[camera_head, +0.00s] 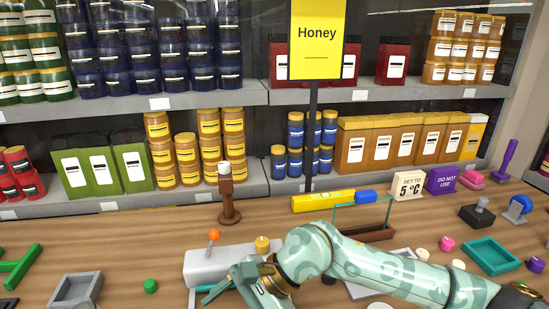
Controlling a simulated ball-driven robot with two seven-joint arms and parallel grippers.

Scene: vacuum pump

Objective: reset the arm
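My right arm comes in from the right edge and bends over the front middle of the table. Its pale green patterned gripper (240,287) points down and left, in front of a light grey box (205,265). The box has an orange-knobbed lever (213,240) and a yellow cap on top. The gripper overlaps the box's front in the picture; I cannot tell whether they touch. Its fingertips are partly hidden near the lower edge, and I see nothing clearly held. My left gripper is not in view.
Behind the box stand a brown post (228,200), a yellow level (322,201) and a Honey sign (317,40). A grey tray (62,303) and green ball (150,286) lie left. A teal tray (491,256) lies right. Stocked shelves line the back.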

